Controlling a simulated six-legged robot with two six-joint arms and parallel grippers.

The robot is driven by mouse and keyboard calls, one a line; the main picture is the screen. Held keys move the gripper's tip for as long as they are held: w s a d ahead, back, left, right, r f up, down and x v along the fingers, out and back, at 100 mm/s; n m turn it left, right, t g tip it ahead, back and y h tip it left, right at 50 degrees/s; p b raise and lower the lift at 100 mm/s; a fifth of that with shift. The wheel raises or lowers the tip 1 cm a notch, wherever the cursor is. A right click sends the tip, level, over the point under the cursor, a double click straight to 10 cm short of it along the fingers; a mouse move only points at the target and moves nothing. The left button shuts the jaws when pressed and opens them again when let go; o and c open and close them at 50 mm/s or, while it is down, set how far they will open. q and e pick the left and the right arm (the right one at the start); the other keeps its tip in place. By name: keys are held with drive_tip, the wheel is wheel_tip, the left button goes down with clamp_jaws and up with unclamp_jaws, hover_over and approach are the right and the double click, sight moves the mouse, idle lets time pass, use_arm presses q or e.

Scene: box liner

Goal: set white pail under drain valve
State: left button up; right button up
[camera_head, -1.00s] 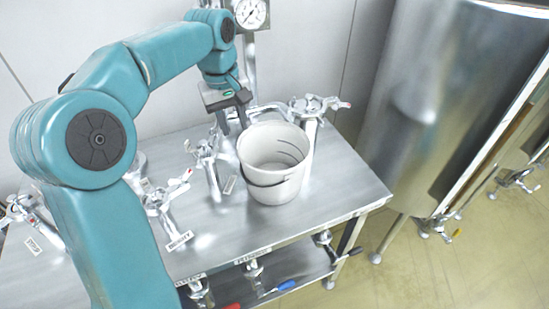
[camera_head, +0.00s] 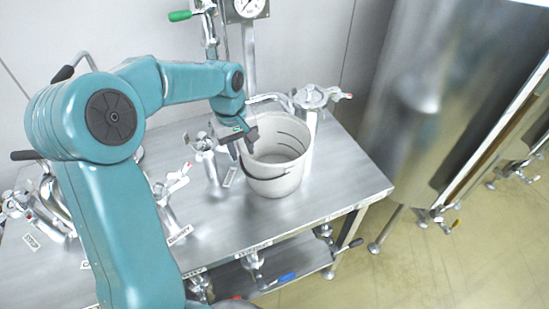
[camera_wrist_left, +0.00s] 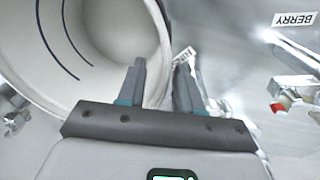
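The white pail (camera_head: 280,186) stands upright and empty on the steel table, with dark lines on its inner wall. My left gripper (camera_head: 246,146) is at the pail's left rim. In the left wrist view the fingers (camera_wrist_left: 161,80) are apart, one over the inside of the pail (camera_wrist_left: 105,40) and one outside its wall, with the rim between them. I cannot tell whether either finger touches the wall. A valve with a yellow handle (camera_head: 440,219) sits low on the large steel tank, to the right of the table. My right gripper is not in view.
The steel table (camera_head: 235,225) holds several metal valve fittings, one (camera_head: 314,98) close behind the pail. A gauge (camera_head: 247,8) stands at the back. Open floor (camera_head: 420,275) lies right of the table, below the tank (camera_head: 425,100).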

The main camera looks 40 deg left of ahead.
use_arm(q)
drive_tip(key=f, duration=0.4)
drive_tip(key=shift+w+a+f, duration=0.1)
drive_tip(key=shift+w+f, duration=0.05)
drive_tip(key=shift+w, duration=0.05)
drive_tip(key=shift+s, duration=0.1)
clamp_jaws()
